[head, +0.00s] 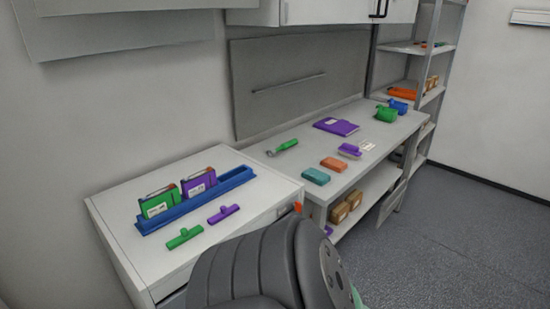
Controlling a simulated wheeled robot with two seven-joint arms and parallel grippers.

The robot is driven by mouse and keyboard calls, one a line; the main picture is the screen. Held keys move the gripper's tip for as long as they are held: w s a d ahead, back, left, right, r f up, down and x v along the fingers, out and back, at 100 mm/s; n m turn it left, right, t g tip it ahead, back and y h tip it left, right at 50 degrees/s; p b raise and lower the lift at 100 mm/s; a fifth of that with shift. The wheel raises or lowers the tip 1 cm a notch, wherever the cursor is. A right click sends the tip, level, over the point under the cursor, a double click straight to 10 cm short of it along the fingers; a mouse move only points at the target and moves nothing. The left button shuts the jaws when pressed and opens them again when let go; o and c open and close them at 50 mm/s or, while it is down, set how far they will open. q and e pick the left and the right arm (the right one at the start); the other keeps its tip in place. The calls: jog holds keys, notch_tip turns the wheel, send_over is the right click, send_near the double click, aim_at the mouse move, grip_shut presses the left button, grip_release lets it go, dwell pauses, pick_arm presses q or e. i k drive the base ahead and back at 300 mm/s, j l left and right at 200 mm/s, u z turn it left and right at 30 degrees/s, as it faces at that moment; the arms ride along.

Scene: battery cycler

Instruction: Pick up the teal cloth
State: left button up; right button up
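A teal cloth (316,177), which looks like a small folded block, lies flat near the front left edge of the long white bench (262,152). An orange cloth-like piece (334,164) of similar shape lies just behind it to the right, apart from it. Nothing covers the teal cloth. Neither of my grippers shows in the head view, so I cannot see whether they hold anything.
A purple-topped brush (350,150), a purple book (336,126), a green-handled tool (285,146) and green containers (386,113) share the bench. A lower cabinet on the left carries a blue rack (150,225) with two cases. Shelves (440,70) stand at right; open floor (460,240) lies right of the bench.

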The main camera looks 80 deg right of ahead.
aim_at(319, 178)
jog(key=z, duration=3.05)
jog(key=u, duration=2.6)
jog(key=z, duration=2.6)
jog(key=i+l+u, duration=0.1)
jog(key=l, duration=0.2)
jog(key=i+j, duration=0.05)
